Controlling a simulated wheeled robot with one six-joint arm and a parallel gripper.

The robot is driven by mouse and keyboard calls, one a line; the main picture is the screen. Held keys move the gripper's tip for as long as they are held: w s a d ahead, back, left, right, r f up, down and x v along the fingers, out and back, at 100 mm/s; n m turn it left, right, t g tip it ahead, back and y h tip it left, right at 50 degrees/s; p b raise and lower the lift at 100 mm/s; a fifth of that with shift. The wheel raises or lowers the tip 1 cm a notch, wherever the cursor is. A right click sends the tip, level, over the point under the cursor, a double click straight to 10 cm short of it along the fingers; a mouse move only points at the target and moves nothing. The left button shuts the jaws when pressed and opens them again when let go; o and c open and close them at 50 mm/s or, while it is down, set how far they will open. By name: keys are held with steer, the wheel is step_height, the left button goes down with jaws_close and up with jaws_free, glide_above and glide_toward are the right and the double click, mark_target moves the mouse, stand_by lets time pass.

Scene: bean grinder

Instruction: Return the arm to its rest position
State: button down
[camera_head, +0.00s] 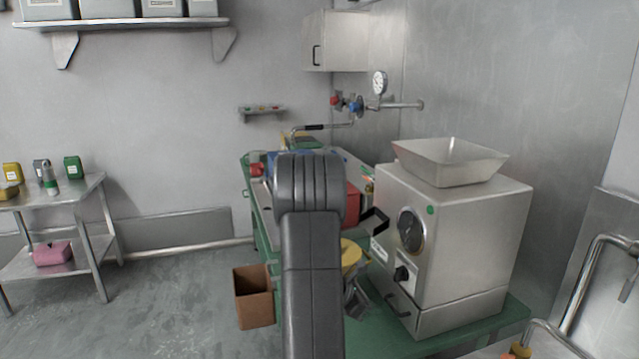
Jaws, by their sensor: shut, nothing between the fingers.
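My dark grey arm (311,250) rises through the middle of the view, with its rounded joint in front of the green workbench. I cannot make out my gripper or its fingertips; the arm's own links may hide them. The bean grinder (460,245) is a pale metal box with a wide open hopper (450,160) on top and a round dial on its front. It stands on the green bench (470,336), to the right of my arm.
A red box (353,205) and a yellow round thing (351,257) show just right of my arm. A brown open bin (254,297) is left of it. Pipes with a gauge (379,83) are on the back wall. A metal side table (88,187) stands far left; floor between is clear.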

steer(key=a+f+v, duration=0.1)
steer(key=v, duration=1.1)
steer(key=x, duration=1.1)
steer(key=shift+s+d+r, duration=0.1)
steer(key=shift+s, duration=0.05)
steer(key=d, duration=0.1)
steer(key=d+p, duration=0.1)
steer(key=w+d+r, duration=0.1)
steer(key=d, duration=0.1)
steer(key=shift+w, duration=0.1)
steer(key=s+a+p, duration=0.1)
steer(key=a+p, duration=0.1)
steer(key=a, duration=0.3)
steer(key=s+a+p, duration=0.2)
steer(key=a, duration=0.3)
steer(key=s+a+p, duration=0.2)
steer(key=a+p, duration=0.1)
steer(key=a, duration=0.2)
steer(key=shift+a, duration=0.4)
steer(key=a, duration=0.1)
steer(key=a+b, duration=0.1)
steer(key=s+a+f, duration=0.1)
steer(key=a, duration=0.1)
steer(key=shift+b, duration=0.3)
steer(key=v, duration=0.8)
steer(key=shift+s+a+r+b, duration=0.15)
steer(key=shift+a+r+b, duration=0.1)
steer(key=shift+b, duration=0.1)
steer(key=shift+d, duration=0.15)
